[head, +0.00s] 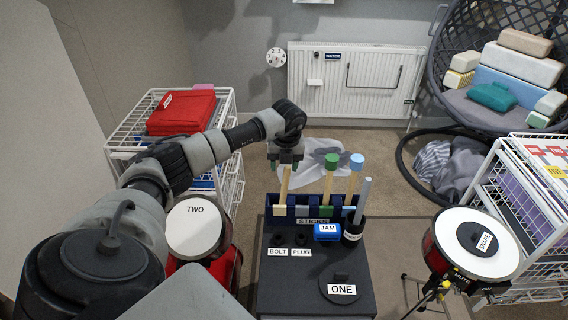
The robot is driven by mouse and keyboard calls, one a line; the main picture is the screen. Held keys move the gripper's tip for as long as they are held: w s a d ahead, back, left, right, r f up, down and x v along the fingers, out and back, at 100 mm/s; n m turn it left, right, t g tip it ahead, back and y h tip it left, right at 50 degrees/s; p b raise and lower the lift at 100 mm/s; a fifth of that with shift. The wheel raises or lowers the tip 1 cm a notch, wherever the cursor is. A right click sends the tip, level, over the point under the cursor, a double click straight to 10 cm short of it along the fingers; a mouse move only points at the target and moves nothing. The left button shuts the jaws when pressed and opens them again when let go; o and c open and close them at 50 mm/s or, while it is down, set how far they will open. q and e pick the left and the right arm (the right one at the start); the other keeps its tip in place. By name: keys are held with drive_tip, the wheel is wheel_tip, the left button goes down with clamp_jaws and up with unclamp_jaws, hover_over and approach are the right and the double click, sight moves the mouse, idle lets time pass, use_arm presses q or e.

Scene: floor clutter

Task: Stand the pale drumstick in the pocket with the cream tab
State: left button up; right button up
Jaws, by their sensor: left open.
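The pale drumstick (284,186) stands in the leftmost pocket of the dark blue rack labelled STICKS, leaning slightly. That pocket has the cream tab (279,211) on its front. The stick's lower end is hidden inside the pocket. My left gripper (284,163) is open directly above the drumstick, its fingers apart at either side of the stick's upper end. I cannot tell whether a finger touches the stick. My right gripper is not in view.
A green-topped stick (328,182) and a blue-topped stick (353,182) stand further right in the rack. A grey rod (362,200) stands in a black cup (352,233). A blue JAM block (327,232) sits in front. Drums stand left and right.

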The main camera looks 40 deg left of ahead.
use_arm(q)
wheel_tip(320, 180, up, 11)
drive_tip(key=d, duration=0.1)
drive_tip(key=shift+s+f, duration=0.2)
drive_tip(key=shift+d, duration=0.1)
idle(0.8)
